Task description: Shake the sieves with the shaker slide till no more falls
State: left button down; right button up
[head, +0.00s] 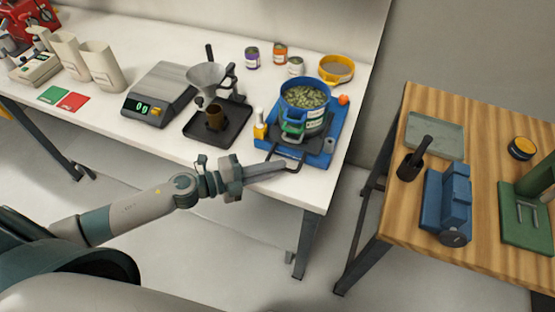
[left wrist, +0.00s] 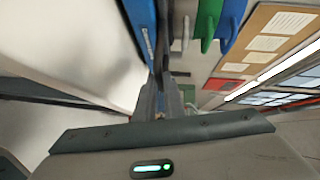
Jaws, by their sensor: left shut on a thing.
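The sieve stack stands on a blue shaker base (head: 334,143) at the right end of the white table. Its top sieve (head: 304,101) is blue and filled with pale green pieces. A green part (head: 292,128) shows low at its front. A black shaker slide handle (head: 293,169) sticks out over the table's front edge. My left gripper (head: 281,166) is shut on this handle, in front of the base. In the left wrist view the fingers (left wrist: 166,98) are close together, below the blue base edge (left wrist: 140,22); the grip itself is hard to see. My right gripper is not in view.
A funnel stand (head: 210,80) and a scale (head: 160,94) reading 0 g stand left of the shaker. Several small cans and a yellow-rimmed sieve (head: 336,69) stand behind it. A wooden table (head: 390,222) with a blue machine (head: 447,205) lies right, across a gap.

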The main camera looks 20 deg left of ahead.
pick_arm(q)
jog(key=c, duration=1.8)
grip_release()
jog(key=shift+c, duration=0.2)
jog(key=shift+a, duration=0.1)
jog(key=shift+b+v, duration=0.55)
jog(key=shift+v, duration=0.4)
jog(key=b+v, duration=0.5)
jog(key=v, duration=1)
jog(key=shift+s, duration=0.2)
jog(key=shift+a+r, duration=0.1)
